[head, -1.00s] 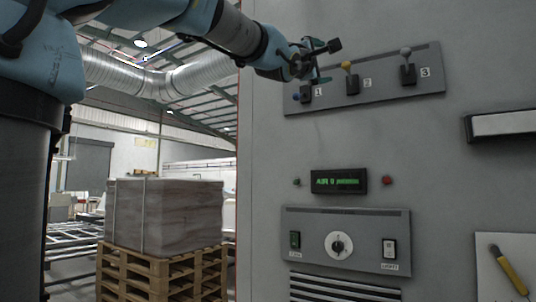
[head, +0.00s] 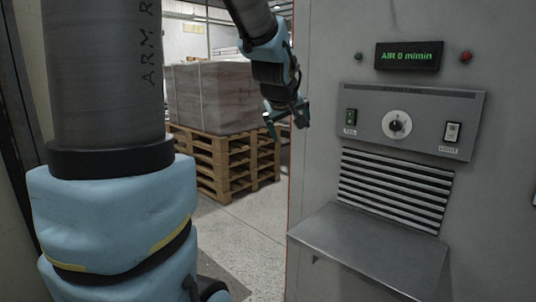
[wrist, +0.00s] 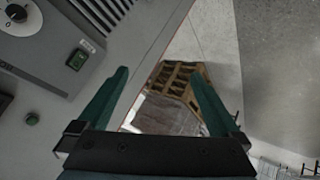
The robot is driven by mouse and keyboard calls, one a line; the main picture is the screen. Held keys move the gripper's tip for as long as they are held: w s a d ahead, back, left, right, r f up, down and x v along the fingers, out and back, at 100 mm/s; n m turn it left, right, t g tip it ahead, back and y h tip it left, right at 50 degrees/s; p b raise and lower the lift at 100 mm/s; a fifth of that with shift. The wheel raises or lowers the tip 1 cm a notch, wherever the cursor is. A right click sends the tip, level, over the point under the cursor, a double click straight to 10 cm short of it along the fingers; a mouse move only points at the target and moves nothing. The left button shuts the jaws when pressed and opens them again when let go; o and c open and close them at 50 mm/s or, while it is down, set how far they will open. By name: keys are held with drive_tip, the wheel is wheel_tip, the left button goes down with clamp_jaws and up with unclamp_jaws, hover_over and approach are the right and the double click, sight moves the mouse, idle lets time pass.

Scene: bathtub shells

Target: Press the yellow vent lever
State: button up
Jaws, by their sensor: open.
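The yellow vent lever is in neither current view; the head view now shows a lower part of the grey cabinet (head: 320,120). My gripper (head: 285,120) is beside the left edge of this cabinet in the head view, hanging low with nothing in it. In the wrist view, its two teal fingers (wrist: 158,72) are spread apart and empty. The pallet and floor show beyond and between them, with the cabinet face on the left.
A control panel (head: 365,112) with dial (head: 397,124) and switches sits above vent slats (head: 393,188) and a jutting metal shelf (head: 370,250). A green display (head: 408,56) reads AIR 0 m/min. A wrapped load (head: 215,97) stands on a wooden pallet (head: 222,160) behind my arm.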

drive_tip(key=s+a+f+m+g+y, duration=0.1)
drive_tip(key=s+a+f+m+g, duration=0.1)
drive_tip(key=s+a+f, duration=0.4)
drive_tip(key=s+a+f+m+g+y, duration=0.1)
drive_tip(key=s+a+f+g, duration=0.4)
drive_tip(key=s+f, duration=0.7)
drive_tip(key=shift+a+f+m+y, duration=0.3)
drive_tip(key=shift+a+f+m, duration=0.2)
drive_tip(key=shift+a+m, duration=0.3)
drive_tip(key=shift+s, duration=0.1)
drive_tip(key=shift+c, duration=0.2)
